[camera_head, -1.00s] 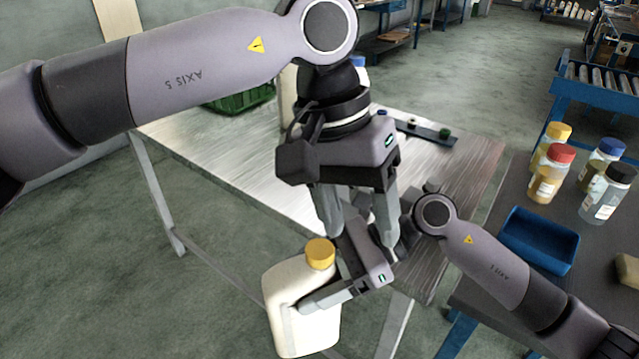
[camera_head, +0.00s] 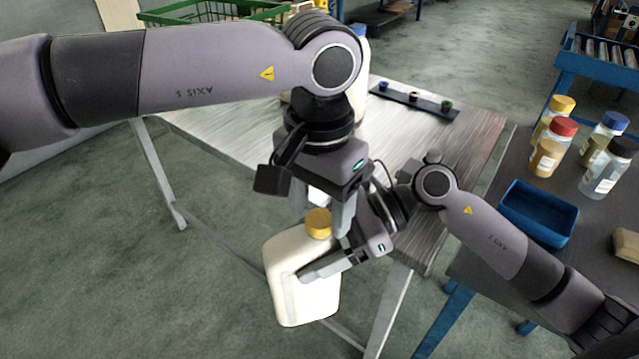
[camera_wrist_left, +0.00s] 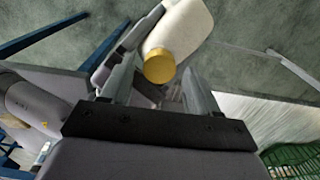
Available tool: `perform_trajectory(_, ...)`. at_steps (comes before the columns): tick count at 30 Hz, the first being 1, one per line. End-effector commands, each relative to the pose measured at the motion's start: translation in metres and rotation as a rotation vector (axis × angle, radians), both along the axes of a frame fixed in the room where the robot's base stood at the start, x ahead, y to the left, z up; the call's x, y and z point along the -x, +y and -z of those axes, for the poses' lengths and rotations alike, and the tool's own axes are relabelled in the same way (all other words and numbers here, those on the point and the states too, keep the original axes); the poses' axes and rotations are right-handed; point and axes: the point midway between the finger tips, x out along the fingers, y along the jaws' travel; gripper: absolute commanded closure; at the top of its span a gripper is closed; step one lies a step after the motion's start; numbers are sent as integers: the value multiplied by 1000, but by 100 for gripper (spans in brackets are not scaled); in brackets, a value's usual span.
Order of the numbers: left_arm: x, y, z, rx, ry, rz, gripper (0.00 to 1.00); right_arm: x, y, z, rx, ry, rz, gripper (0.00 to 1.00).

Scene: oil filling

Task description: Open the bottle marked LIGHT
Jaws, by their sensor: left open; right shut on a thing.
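A cream bottle (camera_head: 300,300) with a yellow cap (camera_head: 318,223) is held up, slightly tilted, in front of the metal table. My right gripper (camera_head: 308,272) is shut on its body; one finger lies across the near side. No marking on this bottle is readable. My left gripper (camera_head: 332,208) is open beside and just above the cap. In the left wrist view, the cap (camera_wrist_left: 159,67) lies between the open fingers of my left gripper (camera_wrist_left: 160,74), with the bottle (camera_wrist_left: 185,25) beyond it. I cannot tell whether the fingers touch the cap.
The metal table (camera_head: 225,140) carries a dark strip (camera_head: 430,105) with small caps and a blue-capped container (camera_head: 359,65), partly hidden by my left arm. A green crate (camera_head: 180,14) stands behind. The right table holds a blue bin (camera_head: 540,213) and several bottles (camera_head: 565,140).

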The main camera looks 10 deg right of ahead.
Motion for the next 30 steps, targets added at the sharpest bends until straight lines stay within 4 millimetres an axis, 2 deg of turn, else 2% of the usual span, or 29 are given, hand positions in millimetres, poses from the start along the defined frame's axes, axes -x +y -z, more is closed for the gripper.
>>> perform_trajectory(8, 0, 0, 2, 1, 0, 0, 40, 0, 0, 0, -1, 0, 0, 100)
perform_trajectory(9, 0, 0, 2, 1, 0, 0, 46, 0, 0, 0, -1, 0, 0, 100)
perform_trajectory(14, 0, 0, 2, 1, 0, 0, 98, 0, 0, 0, 0, 0, 0, 100)
perform_trajectory(22, 0, 0, 2, 2, 0, -36, 99, 0, 0, 0, 0, 0, 0, 100)
perform_trajectory(30, 0, 0, 2, 1, 0, -274, 99, 0, 0, 0, 0, 0, 0, 100)
